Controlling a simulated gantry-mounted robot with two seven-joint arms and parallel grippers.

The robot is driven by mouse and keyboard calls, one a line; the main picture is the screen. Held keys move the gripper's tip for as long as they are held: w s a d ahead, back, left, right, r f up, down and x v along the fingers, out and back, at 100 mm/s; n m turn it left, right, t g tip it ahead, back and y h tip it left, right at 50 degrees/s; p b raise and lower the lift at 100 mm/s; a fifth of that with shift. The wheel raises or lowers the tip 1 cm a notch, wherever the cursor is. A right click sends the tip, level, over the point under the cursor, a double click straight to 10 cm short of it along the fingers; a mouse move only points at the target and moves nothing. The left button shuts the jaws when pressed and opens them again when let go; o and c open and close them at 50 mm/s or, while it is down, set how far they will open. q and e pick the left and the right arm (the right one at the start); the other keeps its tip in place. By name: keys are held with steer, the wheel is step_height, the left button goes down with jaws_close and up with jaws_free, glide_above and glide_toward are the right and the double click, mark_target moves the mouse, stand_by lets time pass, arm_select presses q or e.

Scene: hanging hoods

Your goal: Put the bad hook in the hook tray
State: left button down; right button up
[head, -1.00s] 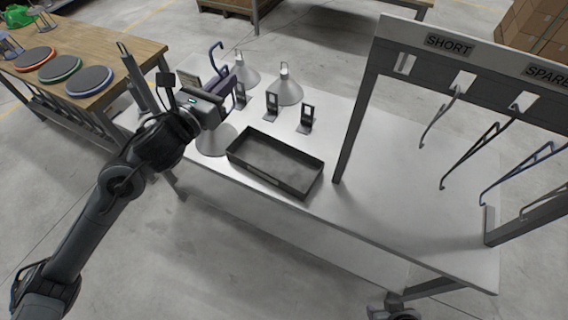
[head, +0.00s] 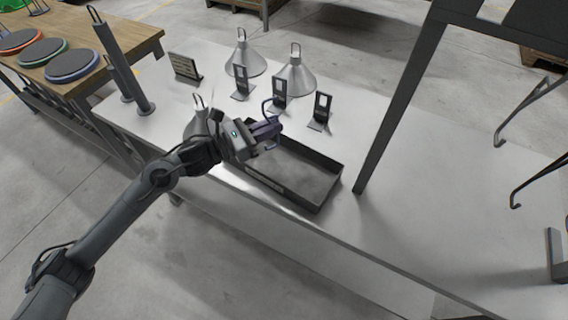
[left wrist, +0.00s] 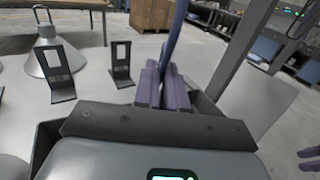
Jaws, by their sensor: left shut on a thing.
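My left gripper (head: 268,133) is shut on a purple-blue hook (head: 267,106). It holds the hook above the left end of the dark rectangular tray (head: 322,203) on the white table. In the left wrist view the hook (left wrist: 178,35) rises between the two purple-grey fingers (left wrist: 164,90), and its lower part is hidden. Part of the tray's wall (left wrist: 43,148) shows below. The visible tray floor looks empty. Purple shapes at the right edge of the left wrist view may be fingers of my right gripper (left wrist: 310,158); their state is unclear.
Several dark slotted stands (head: 320,112) and grey cone hoods (head: 296,76) stand behind the tray. A rack post (head: 400,110) rises right of it, with hooks (head: 525,110) hanging farther right. A small sign (head: 185,67) stands at the back left.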

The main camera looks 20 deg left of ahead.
mark_target(271, 147)
arm_select(q)
steer(key=shift+f+b, duration=1.1)
steer(key=shift+f, duration=1.75)
steer(key=c, duration=1.1)
jaws_free()
steer(key=shift+s, duration=0.1)
steer(key=p+v, duration=0.1)
steer(key=v, duration=0.9)
steer(key=shift+s+a, duration=0.25)
steer(key=shift+a, duration=0.05)
